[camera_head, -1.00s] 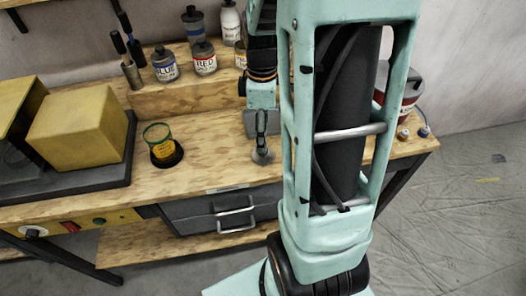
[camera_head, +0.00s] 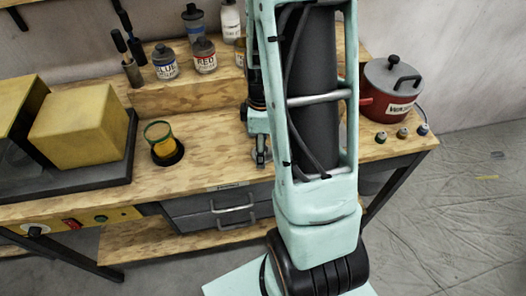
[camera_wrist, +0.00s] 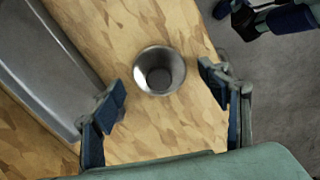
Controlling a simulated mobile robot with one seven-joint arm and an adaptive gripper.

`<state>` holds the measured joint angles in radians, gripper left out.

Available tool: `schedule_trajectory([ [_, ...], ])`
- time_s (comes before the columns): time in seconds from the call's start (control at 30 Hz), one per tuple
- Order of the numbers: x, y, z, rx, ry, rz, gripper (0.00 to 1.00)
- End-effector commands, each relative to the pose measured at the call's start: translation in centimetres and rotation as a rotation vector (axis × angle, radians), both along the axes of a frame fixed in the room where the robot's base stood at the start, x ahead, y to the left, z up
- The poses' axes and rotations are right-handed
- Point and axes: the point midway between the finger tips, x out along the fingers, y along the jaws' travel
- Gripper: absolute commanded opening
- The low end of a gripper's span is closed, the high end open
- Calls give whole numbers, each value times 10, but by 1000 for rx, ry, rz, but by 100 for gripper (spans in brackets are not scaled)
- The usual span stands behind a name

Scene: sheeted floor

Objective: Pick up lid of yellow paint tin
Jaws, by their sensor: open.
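A jar with a yellowish label (camera_head: 240,52) stands on the raised shelf beside the red-labelled jar. My arm hides most of it, so I cannot tell whether it is the yellow paint tin or see its lid clearly. My gripper (camera_head: 261,150) is low over the bench, right of the glass with yellow contents (camera_head: 165,147). In the wrist view my gripper (camera_wrist: 163,86) is open, with its two blue-padded fingertips apart. A round grey metal cup (camera_wrist: 160,70) shows between and slightly beyond the fingertips. Nothing is held.
Blue-labelled (camera_head: 166,64) and red-labelled (camera_head: 204,57) jars stand on the raised wooden shelf. A red lidded pot (camera_head: 388,92) stands at the right, with several small caps in front. A yellow box (camera_head: 80,125) fills the left. Bare bench lies between the glass and my gripper.

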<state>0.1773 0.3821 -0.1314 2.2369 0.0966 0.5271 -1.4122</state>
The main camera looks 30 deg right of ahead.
Motion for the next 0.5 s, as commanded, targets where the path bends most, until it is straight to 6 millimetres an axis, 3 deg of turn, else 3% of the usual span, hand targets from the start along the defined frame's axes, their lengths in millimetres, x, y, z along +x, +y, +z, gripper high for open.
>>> schedule_trajectory([
  [0.07, 0, 0, 0, 0, 0, 0, 63],
  [0.5, 0, 0, 0, 1, 1, 0, 15],
])
